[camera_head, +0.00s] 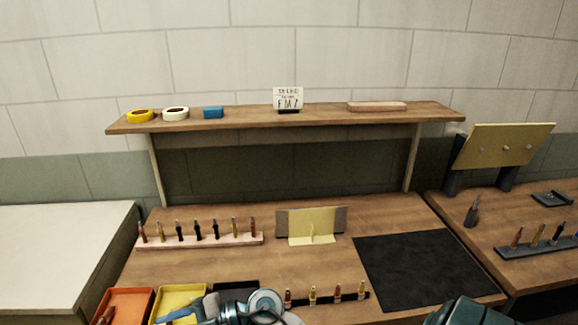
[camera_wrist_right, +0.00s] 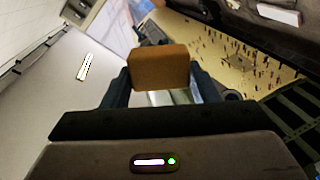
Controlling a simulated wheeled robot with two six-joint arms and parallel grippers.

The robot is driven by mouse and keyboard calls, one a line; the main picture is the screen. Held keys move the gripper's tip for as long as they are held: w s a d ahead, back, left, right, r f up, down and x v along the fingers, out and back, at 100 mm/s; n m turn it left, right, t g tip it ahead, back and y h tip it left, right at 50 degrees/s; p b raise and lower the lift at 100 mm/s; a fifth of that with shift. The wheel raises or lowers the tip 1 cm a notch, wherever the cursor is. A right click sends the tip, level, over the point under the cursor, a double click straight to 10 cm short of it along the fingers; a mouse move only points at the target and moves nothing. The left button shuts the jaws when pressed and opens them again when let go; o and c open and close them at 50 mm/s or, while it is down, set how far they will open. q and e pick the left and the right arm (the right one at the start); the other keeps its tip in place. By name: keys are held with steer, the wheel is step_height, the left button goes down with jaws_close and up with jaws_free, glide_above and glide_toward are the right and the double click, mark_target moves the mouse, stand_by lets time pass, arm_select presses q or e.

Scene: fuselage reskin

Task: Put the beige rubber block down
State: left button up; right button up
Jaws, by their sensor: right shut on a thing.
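The beige rubber block (camera_wrist_right: 160,68) looks brown-orange in the right wrist view. It sits between the two dark fingers of my right gripper (camera_wrist_right: 160,82), which is shut on it. The gripper holds it up in front of the wrist camera, and I see no surface touching it. The block and the right gripper's fingertips do not show in the head view.
The workbench (camera_head: 205,270) carries a dark mat (camera_head: 425,268) with clear space, a pink rack (camera_head: 200,241) of upright bits, a yellow stand (camera_head: 310,224), an orange tray (camera_head: 125,303) and a yellow tray (camera_head: 180,297). A shelf (camera_head: 240,121) with tape rolls stands behind.

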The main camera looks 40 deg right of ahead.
steer(key=s+d+r+n+g+h, duration=0.1)
steer(key=d+g+h, duration=0.15)
steer(key=d, duration=1.05)
steer(key=s+d+n+g+h, duration=0.1)
steer(key=d+n+g+h, duration=0.15)
steer(key=d, duration=0.95)
arm_select(q)
steer(key=shift+d+r+t, duration=0.2)
steer(key=shift+r+t, duration=0.3)
steer(key=shift+r, duration=0.2)
steer(key=shift+d+r+t, duration=0.15)
steer(key=shift+r+t, duration=0.35)
steer(key=shift+r, duration=0.15)
arm_select(e)
steer(key=d+r+g+h, duration=0.1)
steer(key=d+r+h, duration=0.1)
steer(key=d+r, duration=0.9)
steer(key=shift+r+h, duration=0.3)
steer(key=shift+r, duration=0.95)
